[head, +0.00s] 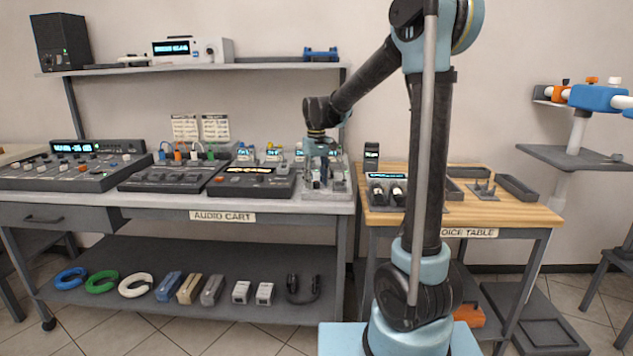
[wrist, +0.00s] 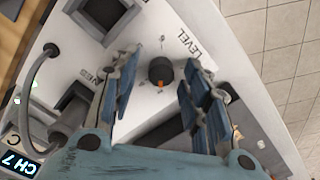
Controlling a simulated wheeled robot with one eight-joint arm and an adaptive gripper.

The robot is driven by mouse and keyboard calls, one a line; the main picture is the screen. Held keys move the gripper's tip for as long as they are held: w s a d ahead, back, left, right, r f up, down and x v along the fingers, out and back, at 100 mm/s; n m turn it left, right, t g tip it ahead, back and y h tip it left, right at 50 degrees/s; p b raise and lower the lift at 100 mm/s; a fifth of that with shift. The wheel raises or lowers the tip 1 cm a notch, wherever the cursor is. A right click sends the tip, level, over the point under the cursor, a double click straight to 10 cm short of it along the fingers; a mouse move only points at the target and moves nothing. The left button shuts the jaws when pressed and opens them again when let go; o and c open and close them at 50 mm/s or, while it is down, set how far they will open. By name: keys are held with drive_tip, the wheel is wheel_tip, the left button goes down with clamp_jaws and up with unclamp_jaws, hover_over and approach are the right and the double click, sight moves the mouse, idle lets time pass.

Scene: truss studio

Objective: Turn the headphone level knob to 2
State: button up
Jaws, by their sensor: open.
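The black level knob (wrist: 161,69) stands on a pale panel in the wrist view, next to the printed word LEVEL. An orange mark on the knob points toward the bottom of that picture. Small marks around the knob are too small to read. My gripper (wrist: 162,76) is open, with one blue finger on each side of the knob and a visible gap to each. In the head view my gripper (head: 321,184) is low over the right end of the audio cart (head: 270,208). It hides most of the device there, and the knob cannot be made out.
A dark cable and plug (wrist: 62,122) and a square dark recess (wrist: 97,14) are left of the knob in the wrist view. A small CH 7 display (wrist: 20,163) is lower left. Mixers (head: 75,172) fill the cart's left; the voice table (head: 520,212) stands right.

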drive_tip(key=shift+r, duration=0.1)
wheel_tip(320, 180, up, 12)
idle(0.5)
